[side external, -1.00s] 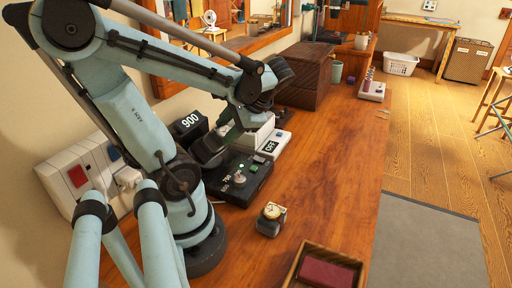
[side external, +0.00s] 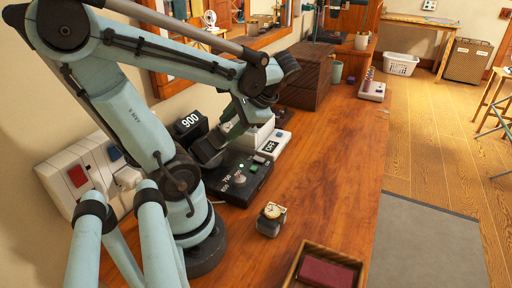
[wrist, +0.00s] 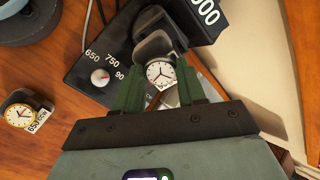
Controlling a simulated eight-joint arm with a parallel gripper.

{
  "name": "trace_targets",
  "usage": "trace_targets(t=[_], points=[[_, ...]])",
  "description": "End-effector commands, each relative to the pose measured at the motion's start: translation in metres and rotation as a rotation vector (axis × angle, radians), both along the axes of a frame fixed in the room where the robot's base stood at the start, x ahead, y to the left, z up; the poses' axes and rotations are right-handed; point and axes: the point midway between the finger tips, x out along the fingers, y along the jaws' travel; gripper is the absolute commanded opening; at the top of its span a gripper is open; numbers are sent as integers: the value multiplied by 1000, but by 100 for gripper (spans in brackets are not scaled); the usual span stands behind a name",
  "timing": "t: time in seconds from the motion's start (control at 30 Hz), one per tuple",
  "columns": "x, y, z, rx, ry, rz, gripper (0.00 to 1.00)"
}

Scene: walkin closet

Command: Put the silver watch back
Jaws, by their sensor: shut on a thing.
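The silver watch (wrist: 160,71) has a white dial and sits between the green fingers of my gripper (wrist: 161,82) in the wrist view. My gripper is shut on it. Dark grey cushion-like pieces (wrist: 154,45) show just beyond the dial; I cannot tell whether the watch touches them. In the side view my gripper (side external: 230,131) is over the back of the black device (side external: 252,179), and the watch's dial cannot be made out.
A gold-rimmed watch (side external: 272,211) stands on the wooden counter (side external: 325,150) in front. The device has a 650-750-900 knob (wrist: 100,77) and a "900" display (side external: 188,121). A white unit reads OFF (side external: 270,146). A wooden tray (side external: 298,262) holds a dark red item.

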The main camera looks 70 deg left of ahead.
Motion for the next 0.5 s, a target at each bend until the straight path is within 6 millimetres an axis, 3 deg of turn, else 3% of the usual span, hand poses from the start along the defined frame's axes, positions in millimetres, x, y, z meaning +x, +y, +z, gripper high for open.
trace_targets(t=[0.13, 0.27, 0.5], points=[[7, -6, -1, -19, -19, -7, 11], [29, -32, -4, -93, -89, -21, 11], [70, -128, -5, -322, -326, 25, 11]])
